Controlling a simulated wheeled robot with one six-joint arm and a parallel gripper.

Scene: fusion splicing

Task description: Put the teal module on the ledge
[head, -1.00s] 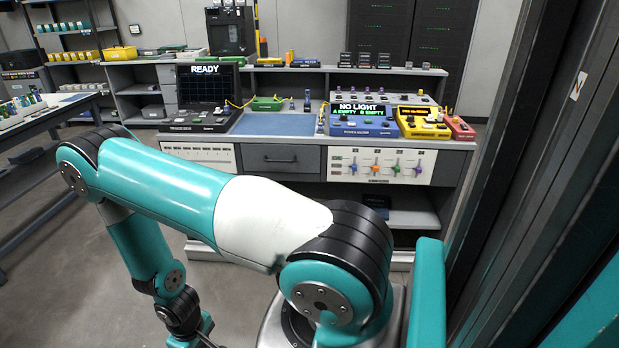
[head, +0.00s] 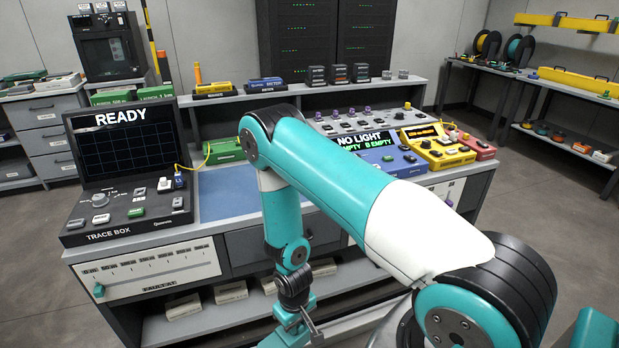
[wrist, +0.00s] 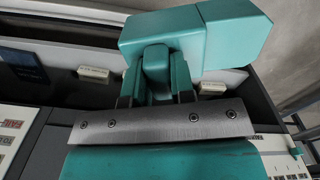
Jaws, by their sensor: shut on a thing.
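In the wrist view my gripper (wrist: 156,78) is shut on a teal block, the teal module (wrist: 225,38). In the head view my gripper (head: 298,325) hangs low in front of the bench, below the worktop, near the bottom edge; the module cannot be told apart from the teal arm parts there. A raised grey ledge (head: 220,112) runs along the back of the bench, with a row of small modules on it.
The bench holds a trace box (head: 130,195) reading READY, a blue mat (head: 225,192), a green case (head: 226,150), a blue meter showing NO LIGHT and a yellow unit (head: 438,150). White boxes lie on the lower shelf (head: 215,318). Open floor (head: 540,230) lies to the right.

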